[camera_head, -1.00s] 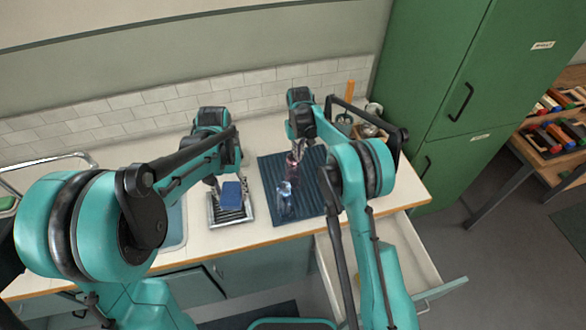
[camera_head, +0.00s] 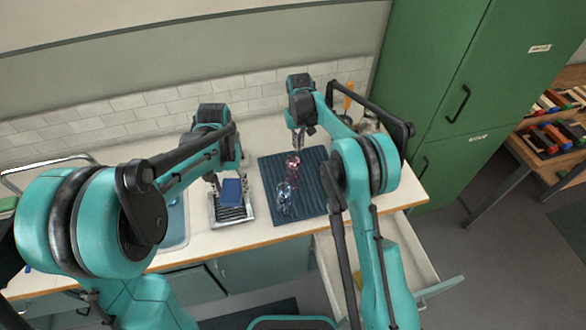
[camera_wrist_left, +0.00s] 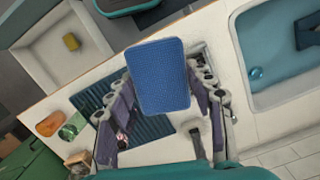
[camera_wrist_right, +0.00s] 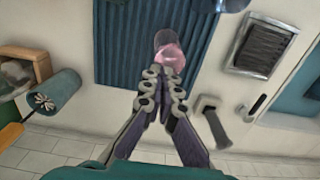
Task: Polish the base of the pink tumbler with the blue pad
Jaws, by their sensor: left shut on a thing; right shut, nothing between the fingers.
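The blue pad (camera_head: 231,190) is a flat rounded block. My left gripper (camera_head: 216,184) is shut on it, above the metal rack tray (camera_head: 233,221); the pad also fills the middle of the left wrist view (camera_wrist_left: 159,75). The pink tumbler (camera_head: 292,162) is translucent and sits on the dark blue ribbed mat (camera_head: 316,186). My right gripper (camera_head: 299,147) is shut and empty, with its tips close by the tumbler. In the right wrist view the tumbler (camera_wrist_right: 170,57) is just beyond the fingertips (camera_wrist_right: 163,80); whether they touch cannot be told.
A clear bluish glass (camera_head: 284,195) is on the mat nearer the front edge. A sink (camera_head: 176,222) lies left of the tray. A grey-headed tool (camera_wrist_right: 213,122) lies on the counter. An open drawer (camera_head: 420,262) juts out below the counter at right. Green cabinets (camera_head: 440,110) stand right.

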